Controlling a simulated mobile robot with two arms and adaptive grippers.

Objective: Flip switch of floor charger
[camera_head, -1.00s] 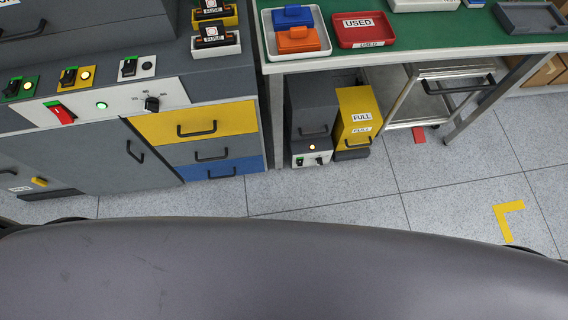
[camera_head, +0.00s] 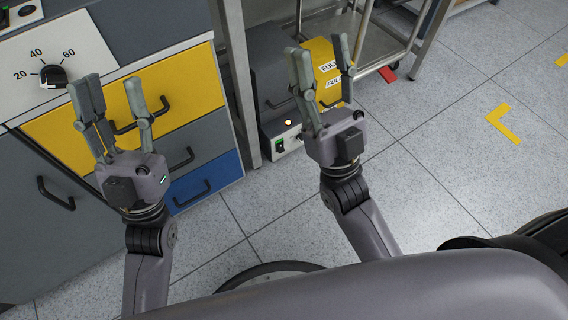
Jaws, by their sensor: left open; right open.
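The floor charger (camera_head: 281,150) is a low white-fronted unit on the floor under the workbench. A dark grey block and a yellow box marked FULL (camera_head: 322,50) stand at the charger. My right gripper (camera_head: 321,75) is open and empty; in the picture it overlaps the yellow box and the charger's right side, hiding part of the panel. My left gripper (camera_head: 112,97) is open and empty, in front of the cabinet drawers. Neither gripper is seen touching anything.
A grey cabinet with a yellow drawer (camera_head: 185,88), a grey drawer and a blue drawer (camera_head: 213,180) stands left of the charger. A bench leg (camera_head: 240,80) rises between them. A metal trolley (camera_head: 385,40) is at the right. The tiled floor (camera_head: 400,190) in front is largely clear.

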